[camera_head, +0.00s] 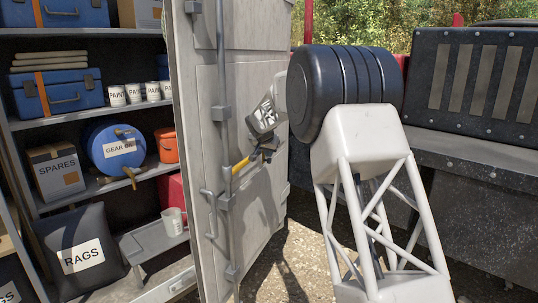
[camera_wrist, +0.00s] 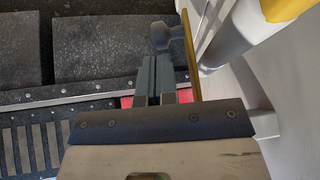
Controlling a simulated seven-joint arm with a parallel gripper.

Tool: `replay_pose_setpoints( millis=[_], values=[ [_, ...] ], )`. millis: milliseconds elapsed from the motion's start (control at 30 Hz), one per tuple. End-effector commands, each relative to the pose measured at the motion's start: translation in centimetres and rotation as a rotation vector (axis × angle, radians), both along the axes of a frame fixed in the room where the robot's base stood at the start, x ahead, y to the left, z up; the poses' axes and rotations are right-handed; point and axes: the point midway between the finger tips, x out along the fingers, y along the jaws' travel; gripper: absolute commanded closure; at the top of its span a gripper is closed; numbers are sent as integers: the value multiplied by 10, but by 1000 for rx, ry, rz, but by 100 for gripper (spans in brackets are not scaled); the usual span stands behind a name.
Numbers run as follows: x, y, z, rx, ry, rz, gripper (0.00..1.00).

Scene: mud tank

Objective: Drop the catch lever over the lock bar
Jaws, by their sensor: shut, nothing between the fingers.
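The grey cabinet door (camera_head: 207,95) stands open, with a vertical grey lock bar (camera_head: 221,60) running down its face. A lever with a yellow grip (camera_head: 241,165), which looks like the catch lever, sticks out to the right of the bar at a slant. My gripper (camera_head: 270,150) is at the right end of this lever, its fingers dark and partly hard to make out. In the wrist view my gripper (camera_wrist: 155,80) has its two fingers together with nothing between them. An orange-yellow strip (camera_wrist: 190,55) runs close beside the fingers on the right. I cannot tell whether they touch.
Left of the door are shelves with blue toolboxes (camera_head: 60,92), a gear drum (camera_head: 117,148), paint cups and a rags bag (camera_head: 80,250). A grey handle (camera_head: 209,212) sits low on the door. A dark studded metal tank (camera_head: 470,80) stands at right.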

Motion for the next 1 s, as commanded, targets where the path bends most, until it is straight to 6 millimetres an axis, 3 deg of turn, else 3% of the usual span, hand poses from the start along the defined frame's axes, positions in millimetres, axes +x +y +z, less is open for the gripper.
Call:
replay_pose_setpoints(
  millis=[567, 1000],
  values=[
    [-4, 0, 9, 1, -1, 0, 100],
    [-31, 6, 57, 0, -2, 0, 100]
  ],
)
